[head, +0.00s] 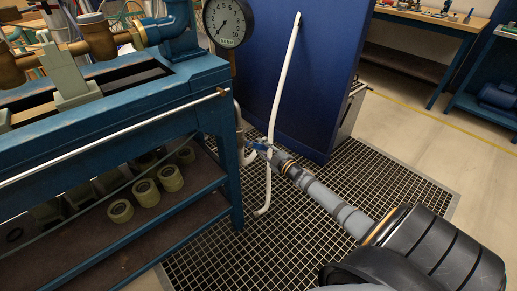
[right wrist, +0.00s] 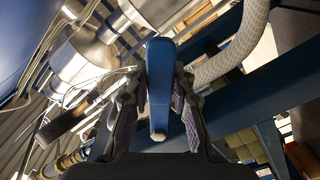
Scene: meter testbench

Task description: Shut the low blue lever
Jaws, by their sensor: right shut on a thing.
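The low blue lever (right wrist: 165,75) stands between the two fingers of my right gripper (right wrist: 160,108) in the right wrist view. The fingers are shut on it, one on each side. In the head view only a small blue bit of the lever (head: 259,146) shows at the tip of my right gripper (head: 266,151), near the white pipe and low beside the bench. The valve body behind the lever is mostly hidden there. My left gripper is in neither view.
The blue test bench (head: 130,113) with its lower shelf is at the left. A pressure gauge (head: 228,22) sits above its corner. Floor grating (head: 340,185) lies below; clear floor is to the right.

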